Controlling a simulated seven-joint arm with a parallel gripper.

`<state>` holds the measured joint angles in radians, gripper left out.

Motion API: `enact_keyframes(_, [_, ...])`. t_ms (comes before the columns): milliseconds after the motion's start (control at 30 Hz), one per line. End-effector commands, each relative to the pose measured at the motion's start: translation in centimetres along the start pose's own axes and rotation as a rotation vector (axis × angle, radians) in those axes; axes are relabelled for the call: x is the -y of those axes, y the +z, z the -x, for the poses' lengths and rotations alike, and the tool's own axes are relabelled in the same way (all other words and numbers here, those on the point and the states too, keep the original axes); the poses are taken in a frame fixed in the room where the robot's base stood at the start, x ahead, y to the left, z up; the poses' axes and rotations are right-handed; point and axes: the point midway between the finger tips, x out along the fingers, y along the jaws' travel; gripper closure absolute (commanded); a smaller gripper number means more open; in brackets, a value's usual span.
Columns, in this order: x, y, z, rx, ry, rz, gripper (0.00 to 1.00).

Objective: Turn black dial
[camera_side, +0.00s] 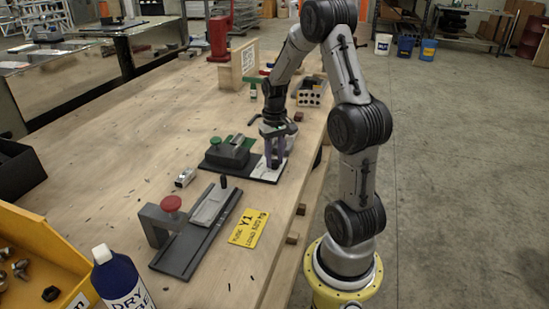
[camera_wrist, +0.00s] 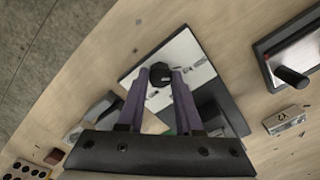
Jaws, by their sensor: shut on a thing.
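In the wrist view, the black dial (camera_wrist: 160,76) is a dark round knob on a pale plate (camera_wrist: 190,48). My gripper (camera_wrist: 161,82) has its two purple-grey fingers on either side of the dial, shut on it.
A grey block with a green knob (camera_side: 216,141) stands left of my gripper on the same base. Nearer the camera is a fixture with a red knob (camera_side: 171,203) and a rail (camera_side: 205,240). A yellow sign (camera_side: 247,228) lies beside it. The table's left middle is clear.

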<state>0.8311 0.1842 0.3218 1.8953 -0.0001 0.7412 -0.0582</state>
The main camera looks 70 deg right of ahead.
Motion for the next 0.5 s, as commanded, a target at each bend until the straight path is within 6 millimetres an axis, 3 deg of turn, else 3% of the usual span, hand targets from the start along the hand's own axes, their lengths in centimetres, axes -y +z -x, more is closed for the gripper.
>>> enact_keyframes(500, [-0.01,-0.11,0.19,-0.005,0.0,0.054,1.0])
